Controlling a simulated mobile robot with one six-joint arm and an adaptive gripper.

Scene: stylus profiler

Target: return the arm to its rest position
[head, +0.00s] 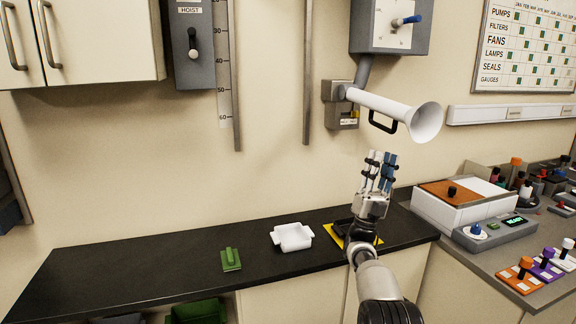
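My arm reaches up from the bottom right of the head view. My gripper (380,163) points upward in front of the wall, above the right part of the black counter (150,268). It is below the white horn (425,122) and apart from it in the picture. The blue-padded fingers stand side by side with a narrow gap. I see no object between them, but the view angle does not show how far apart they are.
A green block (231,260) and a white tray (292,237) lie on the counter. A dark item on a yellow pad (366,240) is partly behind my arm. A white-and-orange box (460,205) and a control unit (495,233) stand at right. Wall space left of my gripper is free.

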